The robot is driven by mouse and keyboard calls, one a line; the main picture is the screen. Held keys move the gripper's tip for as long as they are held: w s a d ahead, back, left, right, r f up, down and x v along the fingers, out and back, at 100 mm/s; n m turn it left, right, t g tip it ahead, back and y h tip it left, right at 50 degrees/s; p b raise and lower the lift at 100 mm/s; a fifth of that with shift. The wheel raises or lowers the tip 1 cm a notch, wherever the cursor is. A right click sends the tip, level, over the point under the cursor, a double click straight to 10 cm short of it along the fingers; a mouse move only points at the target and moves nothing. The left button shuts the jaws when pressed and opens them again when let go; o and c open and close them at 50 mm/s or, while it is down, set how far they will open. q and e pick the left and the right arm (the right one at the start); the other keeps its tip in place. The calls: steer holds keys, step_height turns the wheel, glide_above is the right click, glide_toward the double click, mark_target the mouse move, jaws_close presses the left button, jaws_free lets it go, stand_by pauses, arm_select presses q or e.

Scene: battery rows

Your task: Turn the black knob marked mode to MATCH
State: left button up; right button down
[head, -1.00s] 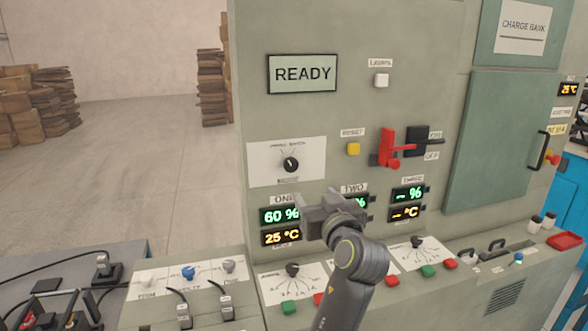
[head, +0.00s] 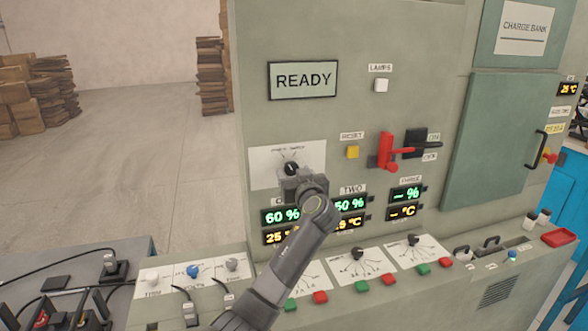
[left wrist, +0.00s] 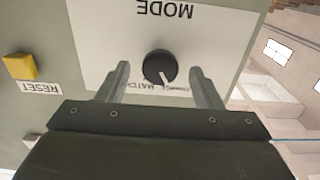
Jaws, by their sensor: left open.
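The black mode knob (head: 291,168) sits on a white plate (head: 262,166) on the grey cabinet front. In the left wrist view, upside down, the knob (left wrist: 159,66) shows a white pointer line aimed down and slightly right. The label MATCH lies just below the knob there, partly hidden, with another small label to its right that the pointer leans toward. My left gripper (head: 290,181) is at the knob in the head view. In the wrist view its open fingers stand either side of the knob, with gaps on both sides. My right gripper is not in view.
A yellow reset button (head: 352,152) and a red lever (head: 386,150) are right of the plate. The READY display (head: 303,80) is above. Lit displays (head: 350,204) lie below. A sloped desk with knobs and buttons juts out underneath.

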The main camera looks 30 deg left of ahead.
arm_select(q)
steer(key=shift+w+a, duration=0.3)
steer(key=c, duration=1)
steer(key=shift+m, duration=1.4)
steer(key=m, duration=0.2)
steer(key=shift+m+p, duration=0.4)
steer(key=m+p, duration=0.2)
steer(key=m, duration=0.4)
steer(key=shift+m, duration=0.3)
